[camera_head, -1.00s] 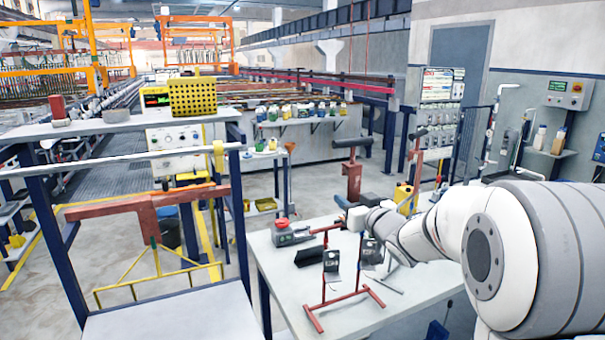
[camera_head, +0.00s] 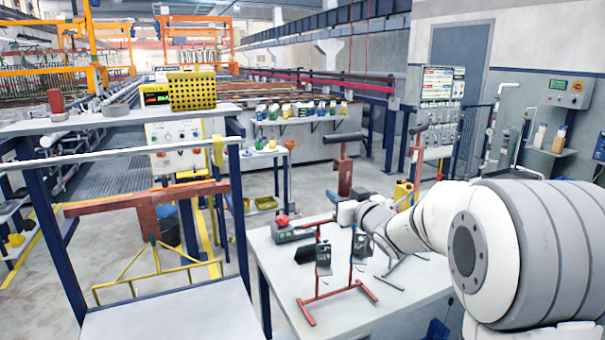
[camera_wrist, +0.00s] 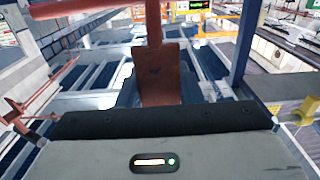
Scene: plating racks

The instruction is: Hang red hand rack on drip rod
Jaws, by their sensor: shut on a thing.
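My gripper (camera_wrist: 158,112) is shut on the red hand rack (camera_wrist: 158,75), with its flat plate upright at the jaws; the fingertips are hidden. A post and a crossbar rise above the plate. In the head view the red hand rack (camera_head: 344,172) stands up above my gripper (camera_head: 345,208), with a dark grip across its top. A pale horizontal rod (camera_head: 110,157), which appears to be the drip rod, crosses the left of the head view. The rack is apart from it, well to its right.
A grey bench (camera_head: 385,300) below my arm carries a red stand (camera_head: 337,293) and a box with a red knob (camera_head: 284,228). A red-brown beam (camera_head: 105,205) with a yellow frame is below the rod. A yellow perforated box (camera_head: 193,91) sits on the shelf. Open floor lies behind the bench.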

